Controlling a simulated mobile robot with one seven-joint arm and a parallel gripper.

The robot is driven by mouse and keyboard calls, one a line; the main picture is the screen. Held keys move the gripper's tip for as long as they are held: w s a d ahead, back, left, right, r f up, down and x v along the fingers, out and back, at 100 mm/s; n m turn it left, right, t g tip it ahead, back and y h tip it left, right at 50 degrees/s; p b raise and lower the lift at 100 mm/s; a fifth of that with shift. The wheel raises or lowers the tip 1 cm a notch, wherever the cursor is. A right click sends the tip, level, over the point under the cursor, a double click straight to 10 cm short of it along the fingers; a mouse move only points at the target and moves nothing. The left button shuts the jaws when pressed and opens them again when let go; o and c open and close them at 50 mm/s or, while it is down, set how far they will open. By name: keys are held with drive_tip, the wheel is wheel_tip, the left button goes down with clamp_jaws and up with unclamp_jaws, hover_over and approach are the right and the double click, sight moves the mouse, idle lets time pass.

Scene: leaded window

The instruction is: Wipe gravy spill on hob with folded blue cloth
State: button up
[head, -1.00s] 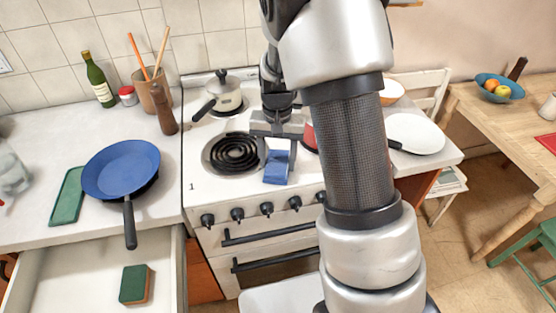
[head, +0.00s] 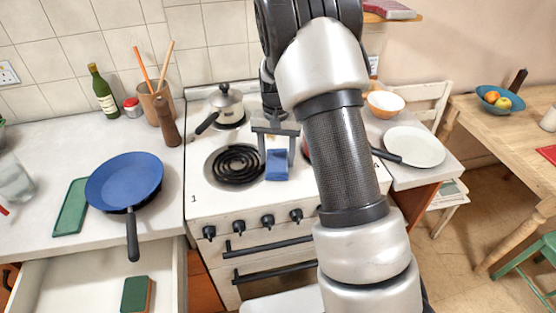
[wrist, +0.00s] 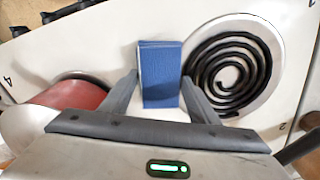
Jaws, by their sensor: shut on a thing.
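The folded blue cloth (head: 277,166) is in my gripper (head: 277,150), which is shut on it. It is at or just above the white hob top (head: 222,203), right of the left front coil; contact is unclear. In the wrist view the cloth (wrist: 160,76) is between the two fingers of my gripper (wrist: 160,88), beside the black coil (wrist: 228,65). I cannot make out a gravy spill in either view; the cloth, gripper and arm hide part of the hob.
A lidded pot (head: 226,103) stands on the back left of the hob. A red round thing (wrist: 75,94) is on the cloth's other side. A blue frying pan (head: 124,178) is on the left counter, above an open drawer (head: 80,285) holding a green sponge (head: 136,294).

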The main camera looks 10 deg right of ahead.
sight(276, 174)
drive_tip(key=shift+w+a+r, duration=0.1)
drive_tip(key=shift+w+a, duration=0.3)
drive_tip(key=shift+a, duration=0.25)
drive_tip(key=shift+s+a, duration=0.15)
drive_tip(key=shift+s, duration=1.45)
drive_tip(key=c, duration=0.4)
drive_tip(key=shift+s+b, duration=0.3)
drive_tip(key=shift+s, duration=1.3)
drive_tip(key=shift+c, duration=0.2)
drive_tip(key=shift+s+d+f, duration=0.2)
drive_tip(key=shift+s+d, duration=0.05)
drive_tip(key=shift+s, duration=0.45)
drive_tip(key=shift+d+r, duration=0.1)
drive_tip(key=shift+w+r+p, duration=0.1)
drive_tip(key=shift+r+p, duration=2)
drive_tip(key=shift+r, duration=0.85)
drive_tip(key=shift+r, duration=0.1)
drive_tip(key=shift+r+p, duration=1.1)
drive_tip(key=shift+r, duration=0.3)
